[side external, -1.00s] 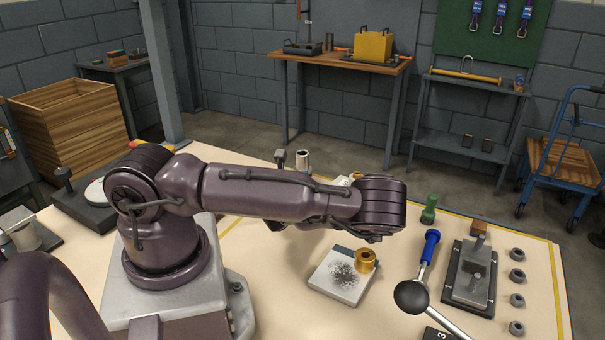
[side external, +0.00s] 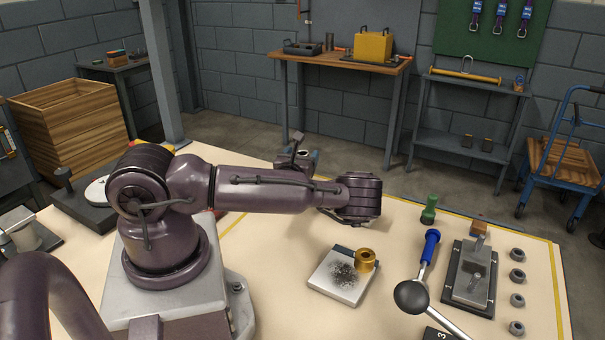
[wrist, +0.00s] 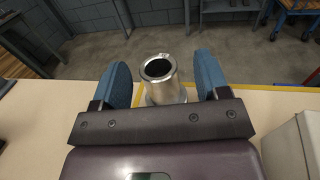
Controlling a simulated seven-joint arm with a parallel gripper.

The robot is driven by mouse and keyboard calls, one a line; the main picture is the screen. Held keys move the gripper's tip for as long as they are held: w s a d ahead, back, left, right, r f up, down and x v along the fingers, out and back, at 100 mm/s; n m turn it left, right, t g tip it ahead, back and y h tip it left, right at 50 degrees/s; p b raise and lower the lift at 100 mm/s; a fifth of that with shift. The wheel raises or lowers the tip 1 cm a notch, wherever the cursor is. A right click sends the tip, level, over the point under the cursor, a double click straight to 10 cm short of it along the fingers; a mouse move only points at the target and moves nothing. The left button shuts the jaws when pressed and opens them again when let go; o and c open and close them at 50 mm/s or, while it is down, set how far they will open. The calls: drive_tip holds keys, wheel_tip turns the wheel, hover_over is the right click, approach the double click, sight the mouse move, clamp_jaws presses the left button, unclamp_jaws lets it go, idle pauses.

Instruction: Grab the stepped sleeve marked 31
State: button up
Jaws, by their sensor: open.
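A silver, round, hollow stepped sleeve (wrist: 160,80) stands upright on the table in the wrist view, its dark bore facing up. A small mark shows on its rim, too small to read. My gripper (wrist: 161,64) is open, with one blue finger on each side of the sleeve. Gaps show between the fingers and the sleeve. The sleeve's lower part is hidden behind the gripper's dark crossbar. In the side external view my gripper is mostly hidden behind my arm.
A brass flanged bushing (side external: 366,259) sits on a pale plate (side external: 330,290) with dark shavings. A black ladle with a blue handle (side external: 430,247), a green piece (side external: 429,210) and a grey fixture (side external: 467,283) stand to the right. A pale block (wrist: 290,150) is at the wrist view's lower right.

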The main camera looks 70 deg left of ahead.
sight(304, 151)
drive_tip(key=x, duration=0.3)
drive_tip(key=shift+w+a, duration=0.1)
drive_tip(key=shift+a, duration=0.15)
clamp_jaws()
drive_tip(key=shift+r, duration=0.1)
